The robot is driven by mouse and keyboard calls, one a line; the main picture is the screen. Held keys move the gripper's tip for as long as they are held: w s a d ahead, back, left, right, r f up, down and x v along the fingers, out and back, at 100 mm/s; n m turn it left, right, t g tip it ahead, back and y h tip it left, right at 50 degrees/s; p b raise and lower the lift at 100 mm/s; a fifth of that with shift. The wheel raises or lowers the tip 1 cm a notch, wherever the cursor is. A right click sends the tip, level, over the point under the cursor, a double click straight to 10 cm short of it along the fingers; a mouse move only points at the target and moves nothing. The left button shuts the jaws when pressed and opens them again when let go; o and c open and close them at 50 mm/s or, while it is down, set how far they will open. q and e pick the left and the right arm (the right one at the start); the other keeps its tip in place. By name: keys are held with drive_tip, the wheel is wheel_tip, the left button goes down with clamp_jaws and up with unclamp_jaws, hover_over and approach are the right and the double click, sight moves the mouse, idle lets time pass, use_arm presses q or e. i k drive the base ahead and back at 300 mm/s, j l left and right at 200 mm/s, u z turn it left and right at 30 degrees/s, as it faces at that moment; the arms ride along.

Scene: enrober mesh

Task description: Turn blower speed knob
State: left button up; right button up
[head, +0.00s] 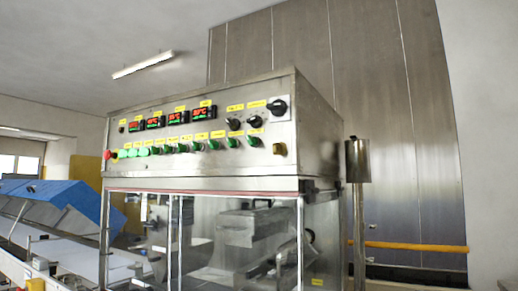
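The enrober's steel control box (270,165) stands in the middle of the head view. Black rotary knobs sit at the right of its front panel: a left knob (234,124), a middle knob (255,121) and a larger right knob (277,107). Yellow labels sit near them, but their text is too small to read, so I cannot tell which is the blower speed knob. Neither of my grippers shows in this view.
Several red-green displays (154,123) and a row of green buttons (182,148) share the panel. A red button (107,154) is at its left end. Clear panels (210,235) enclose the space below. A steel post (358,165) stands at right; a blue-covered conveyor (60,200) is at left.

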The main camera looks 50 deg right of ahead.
sight(256, 121)
drive_tip(key=z, duration=1.4)
